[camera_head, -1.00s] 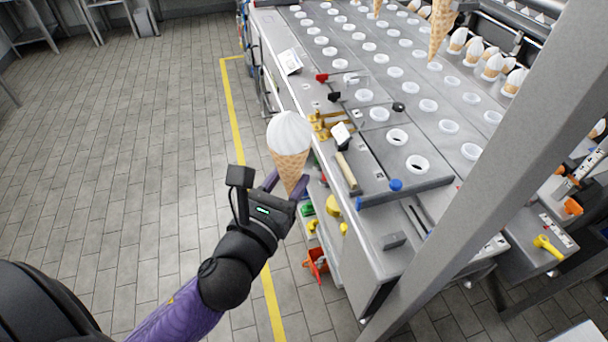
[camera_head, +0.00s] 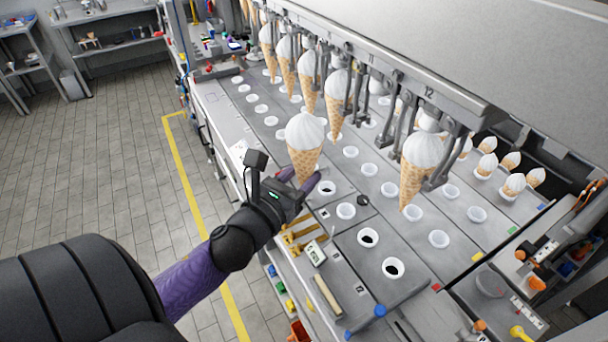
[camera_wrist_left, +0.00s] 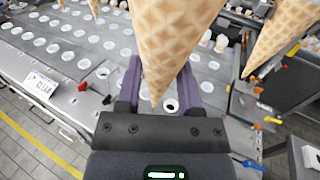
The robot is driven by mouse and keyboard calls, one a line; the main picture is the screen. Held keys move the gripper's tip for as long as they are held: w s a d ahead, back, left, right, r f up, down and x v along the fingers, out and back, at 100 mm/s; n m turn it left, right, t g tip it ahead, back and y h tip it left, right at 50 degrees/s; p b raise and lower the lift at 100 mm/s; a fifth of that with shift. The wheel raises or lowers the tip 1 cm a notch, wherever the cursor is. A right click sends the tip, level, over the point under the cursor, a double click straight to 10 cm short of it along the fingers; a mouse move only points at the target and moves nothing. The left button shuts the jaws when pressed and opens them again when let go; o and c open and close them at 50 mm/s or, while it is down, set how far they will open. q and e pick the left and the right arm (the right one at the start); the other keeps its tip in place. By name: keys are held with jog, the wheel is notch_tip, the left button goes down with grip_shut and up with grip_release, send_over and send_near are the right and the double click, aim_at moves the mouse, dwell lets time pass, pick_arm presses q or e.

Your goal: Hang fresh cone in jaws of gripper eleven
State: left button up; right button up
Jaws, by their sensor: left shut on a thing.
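My left gripper (camera_head: 298,182) is shut on a fresh cone (camera_head: 305,135), a waffle cone with white swirled ice cream. The cone is upright, point down, above the cup plate. In the left wrist view, the cone (camera_wrist_left: 168,45) stands between the two purple fingers (camera_wrist_left: 158,95); its top is out of frame. Gripper eleven (camera_head: 388,125), under the label 11 on the overhead rail, shows dark prongs with no cone. It is to the right of my held cone and apart from it. Cones hang on both sides of it, one at gripper twelve (camera_head: 420,165). My right gripper is not in view.
A hanging cone (camera_head: 337,97) is close right of my held cone, with several more in a row behind it. The grey overhead rail (camera_head: 430,50) runs above. White cups (camera_head: 346,211) line the plate below. A wooden-handled tool (camera_head: 327,295) lies at the near edge.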

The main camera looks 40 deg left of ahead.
pick_arm(q)
jog(key=w+d+p, duration=0.1)
jog(key=w+d, duration=0.1)
jog(key=w, duration=0.4)
jog(key=shift+d, duration=0.25)
dwell(0.3)
jog(key=shift+w+d, duration=0.35)
jog(key=shift+w, duration=0.5)
jog(key=shift+w+d, duration=0.3)
jog(key=shift+w, duration=0.5)
jog(key=w, duration=0.1)
jog(key=w+d, duration=0.1)
jog(key=w, duration=0.1)
jog(key=shift+w+d, duration=0.25)
jog(key=shift+w, duration=0.05)
jog(key=shift+f, duration=0.4)
dwell(1.2)
